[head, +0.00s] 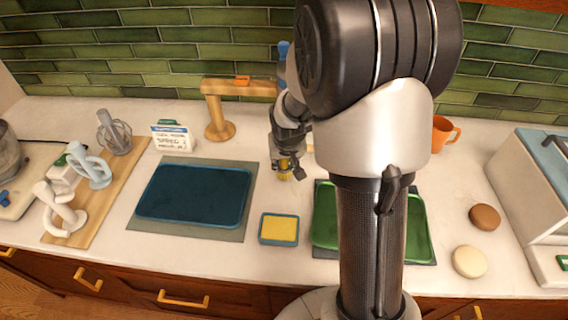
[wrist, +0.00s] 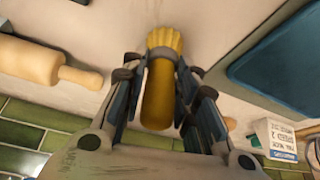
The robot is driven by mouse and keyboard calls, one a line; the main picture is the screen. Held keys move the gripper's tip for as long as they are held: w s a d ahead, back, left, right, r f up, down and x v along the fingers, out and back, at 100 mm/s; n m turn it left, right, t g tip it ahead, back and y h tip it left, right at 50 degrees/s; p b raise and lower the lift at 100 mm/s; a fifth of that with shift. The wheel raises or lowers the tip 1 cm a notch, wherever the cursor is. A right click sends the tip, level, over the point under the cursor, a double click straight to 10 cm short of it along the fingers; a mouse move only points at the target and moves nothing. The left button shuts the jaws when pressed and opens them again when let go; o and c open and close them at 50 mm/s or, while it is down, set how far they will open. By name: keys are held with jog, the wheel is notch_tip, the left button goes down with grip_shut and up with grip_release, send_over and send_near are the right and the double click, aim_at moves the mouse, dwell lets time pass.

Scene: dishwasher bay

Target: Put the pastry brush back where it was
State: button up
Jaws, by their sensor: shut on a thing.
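The pastry brush, with yellow bristles and a yellow handle, shows in the wrist view (wrist: 158,95) between the fingers of my gripper (wrist: 155,88). The fingers are shut on it. Its bristle end points away from the palm. In the head view my gripper (head: 287,155) is over the counter, between the blue tray and the green tray, and the yellow bristles (head: 284,174) point down below it. I cannot tell whether the bristles touch the counter. My arm hides part of the counter behind and to the right.
A blue tray (head: 150,205) lies left and a green tray (head: 325,238) right, partly behind my arm. A yellow sponge dish (head: 279,229) is in front. A wooden stand (head: 218,128) and a card (head: 173,144) stand behind. A rolling pin (wrist: 35,62) shows in the wrist view.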

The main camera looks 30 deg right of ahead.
jog(key=shift+f, duration=0.15)
jog(key=o, duration=1.1)
jog(key=shift+c, duration=0.2)
